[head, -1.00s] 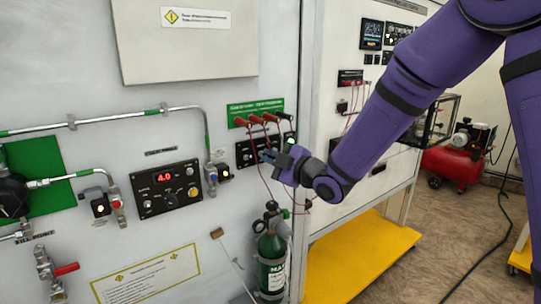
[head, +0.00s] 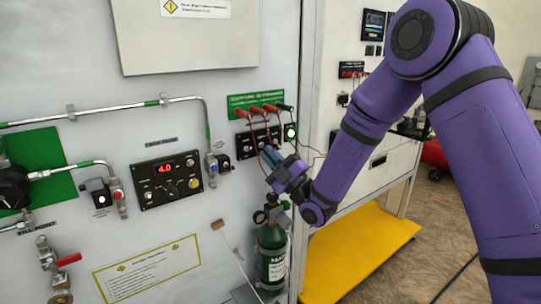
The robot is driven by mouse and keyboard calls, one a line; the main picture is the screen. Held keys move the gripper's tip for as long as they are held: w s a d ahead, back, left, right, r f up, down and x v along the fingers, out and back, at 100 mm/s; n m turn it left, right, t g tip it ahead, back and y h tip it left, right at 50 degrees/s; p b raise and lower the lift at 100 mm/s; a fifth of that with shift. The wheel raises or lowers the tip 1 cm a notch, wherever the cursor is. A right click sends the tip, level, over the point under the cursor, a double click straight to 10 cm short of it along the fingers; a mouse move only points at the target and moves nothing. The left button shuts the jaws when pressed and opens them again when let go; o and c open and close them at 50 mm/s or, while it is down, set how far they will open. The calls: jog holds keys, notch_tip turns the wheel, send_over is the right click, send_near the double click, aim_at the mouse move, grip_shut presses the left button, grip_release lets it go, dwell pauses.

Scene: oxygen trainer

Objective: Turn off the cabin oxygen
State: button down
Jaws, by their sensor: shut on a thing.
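My gripper (head: 269,160), with blue-grey fingers, is in front of the wall panel, just below the black box with the leads. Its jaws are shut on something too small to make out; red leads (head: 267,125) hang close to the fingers. Above, the black box (head: 246,146) has a lit white round button (head: 290,131) at its right end. A black control panel (head: 168,180) to the left shows a red 4.0 with several knobs. A valve with a black body (head: 224,161) sits on the pipe between them. Which control is the cabin oxygen cannot be read.
A green cylinder (head: 272,255) stands below my gripper against the panel. A red-handled valve (head: 68,260) is at lower left. A yellow platform (head: 360,250) lies low to the right. The wall between the control panel and the cylinder is mostly clear.

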dwell(0.3)
jog(key=c, duration=1.3)
grip_release()
jog(key=shift+o, duration=0.2)
